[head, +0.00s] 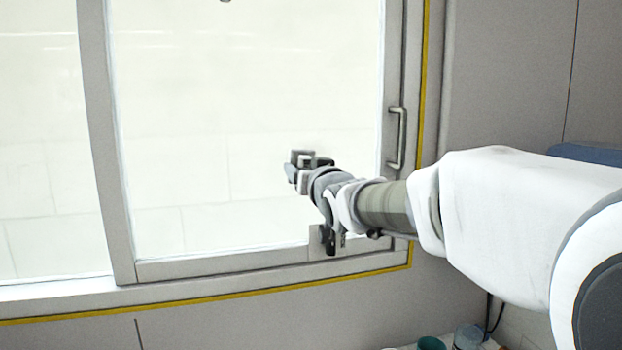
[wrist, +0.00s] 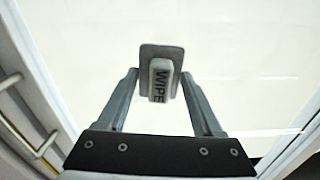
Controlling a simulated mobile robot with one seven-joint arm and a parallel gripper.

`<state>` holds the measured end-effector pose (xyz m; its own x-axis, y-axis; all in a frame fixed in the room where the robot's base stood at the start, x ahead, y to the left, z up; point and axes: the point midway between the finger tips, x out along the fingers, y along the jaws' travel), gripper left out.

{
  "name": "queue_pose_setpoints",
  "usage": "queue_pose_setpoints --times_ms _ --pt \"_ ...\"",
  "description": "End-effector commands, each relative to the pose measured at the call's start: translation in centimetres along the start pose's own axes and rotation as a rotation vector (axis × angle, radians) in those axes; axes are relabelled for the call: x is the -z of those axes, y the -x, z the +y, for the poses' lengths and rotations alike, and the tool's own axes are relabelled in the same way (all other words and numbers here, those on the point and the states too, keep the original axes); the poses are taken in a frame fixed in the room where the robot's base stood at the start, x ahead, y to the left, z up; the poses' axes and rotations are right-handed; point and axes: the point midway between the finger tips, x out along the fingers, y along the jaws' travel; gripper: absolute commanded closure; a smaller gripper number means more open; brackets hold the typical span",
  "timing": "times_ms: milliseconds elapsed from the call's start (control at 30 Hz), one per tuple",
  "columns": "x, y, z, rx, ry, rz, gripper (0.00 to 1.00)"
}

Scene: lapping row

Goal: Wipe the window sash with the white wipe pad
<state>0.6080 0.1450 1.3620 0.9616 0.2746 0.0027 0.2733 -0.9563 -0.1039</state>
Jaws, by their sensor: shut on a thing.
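The window sash (head: 215,264) is a grey-framed, pale glass pane that fills the middle of the head view. Its glass also fills most of the wrist view (wrist: 240,50). My gripper (head: 303,172) is in front of the lower right part of the glass. The plate faces the glass. I cannot tell whether it touches. In the head view the pad is small and partly hidden by my gripper.
A bar handle (head: 398,138) stands out from the sash's right side. A yellow strip (head: 300,285) runs around the window frame. At the bottom right are a teal cup (head: 431,343) and a jar (head: 467,336). The glass left of my gripper is clear.

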Motion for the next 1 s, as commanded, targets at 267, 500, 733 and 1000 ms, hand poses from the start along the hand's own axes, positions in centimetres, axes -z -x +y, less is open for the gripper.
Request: queue_pose_setpoints --times_ms 267,500,733,1000 --pt "-0.7 0.1 -2.1 0.005 -0.002 0.002 0.77" --pt "-0.4 0.2 -3.0 0.005 -0.002 -0.001 0.77" --pt "0.9 0.1 -3.0 0.003 -0.001 0.000 0.77" --pt "1.4 0.1 -2.4 0.002 0.000 0.002 0.77"
